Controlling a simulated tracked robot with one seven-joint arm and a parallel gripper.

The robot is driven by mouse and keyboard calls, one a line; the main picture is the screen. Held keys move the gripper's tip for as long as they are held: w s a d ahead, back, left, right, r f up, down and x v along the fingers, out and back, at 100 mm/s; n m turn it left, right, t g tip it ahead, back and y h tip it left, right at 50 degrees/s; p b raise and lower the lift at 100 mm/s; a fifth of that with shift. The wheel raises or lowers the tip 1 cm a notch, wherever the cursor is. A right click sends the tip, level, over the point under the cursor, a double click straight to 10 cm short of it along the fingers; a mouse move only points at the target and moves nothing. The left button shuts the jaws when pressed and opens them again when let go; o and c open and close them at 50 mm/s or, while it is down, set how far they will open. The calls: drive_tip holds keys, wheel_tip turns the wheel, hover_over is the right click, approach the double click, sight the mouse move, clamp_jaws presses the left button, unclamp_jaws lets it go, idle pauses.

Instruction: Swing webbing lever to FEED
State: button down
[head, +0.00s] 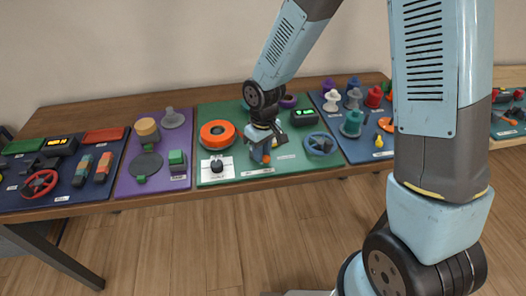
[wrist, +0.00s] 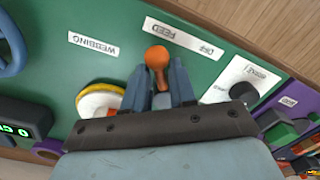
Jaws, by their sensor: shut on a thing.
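The webbing lever's orange knob (wrist: 157,57) shows in the wrist view between the tips of my gripper (wrist: 160,80). My gripper is shut on the lever, and its jaws hide the lower part of it. The OFF/FEED label (wrist: 184,39) lies just beyond the knob, upside down in this view. The knob is nearer the FEED word than the OFF word. The WEBBING label (wrist: 93,45) is to the left. In the head view my gripper (head: 263,152) is low over the green panel (head: 240,108), with a bit of orange (head: 266,158) at its tip.
A blue handwheel (head: 320,145) and a display box (head: 302,117) stand right of my gripper. An orange ring (head: 217,133) and a black knob on a white plate (head: 217,167) are to the left. In the wrist view a yellow-and-white round part (wrist: 98,101) sits close beside the jaws.

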drive_tip(key=c, duration=1.3)
unclamp_jaws()
drive_tip(key=shift+s+d, duration=0.1)
drive_tip(key=shift+d, duration=0.15)
drive_tip(key=o, duration=0.4)
drive_tip(key=shift+a, duration=0.1)
drive_tip(key=shift+c, duration=0.2)
wheel_tip(320, 180, up, 14)
drive_tip(key=shift+w+f, duration=0.15)
drive_tip(key=shift+w, duration=0.1)
